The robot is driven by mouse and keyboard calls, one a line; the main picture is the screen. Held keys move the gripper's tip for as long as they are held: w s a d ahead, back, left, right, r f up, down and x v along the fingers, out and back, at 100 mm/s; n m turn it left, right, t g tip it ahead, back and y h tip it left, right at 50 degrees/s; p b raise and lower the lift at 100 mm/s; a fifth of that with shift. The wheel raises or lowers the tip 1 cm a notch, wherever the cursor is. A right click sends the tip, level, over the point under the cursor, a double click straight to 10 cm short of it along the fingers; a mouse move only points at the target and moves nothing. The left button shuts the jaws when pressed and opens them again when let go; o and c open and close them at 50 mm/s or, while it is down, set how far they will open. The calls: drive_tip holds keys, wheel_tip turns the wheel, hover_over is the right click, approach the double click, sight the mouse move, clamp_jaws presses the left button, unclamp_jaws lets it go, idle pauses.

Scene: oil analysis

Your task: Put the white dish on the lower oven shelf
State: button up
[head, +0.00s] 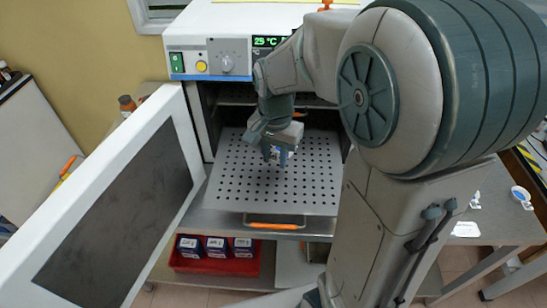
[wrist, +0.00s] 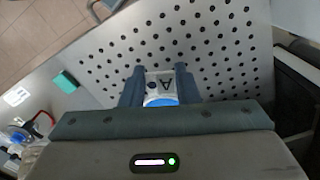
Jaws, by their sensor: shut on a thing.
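My gripper (head: 281,153) is over the perforated lower oven shelf (head: 235,180), which is slid out in front of the oven (head: 200,55). In the wrist view the two fingers of my gripper (wrist: 160,82) are shut on the white dish (wrist: 157,84), a small white piece marked "A" with a blue part. Much of the dish is hidden by the fingers and wrist. The perforated shelf (wrist: 225,45) lies under it; I cannot tell whether the dish touches it. The rest of this shelf is bare.
The oven door (head: 130,200) stands open at the left. An upper shelf (head: 240,98) is inside the oven. An orange handle (head: 274,226) is at the front, above a red bin of boxes (head: 215,262). A side bench (head: 490,205) at the right holds small items.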

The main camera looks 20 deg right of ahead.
wheel_tip(320, 180, down, 5)
drive_tip(key=shift+s+d+r, duration=0.15)
drive_tip(key=shift+f, duration=2.3)
drive_tip(key=shift+f, duration=0.15)
drive_tip(key=o, duration=1)
drive_tip(key=shift+c, duration=0.2)
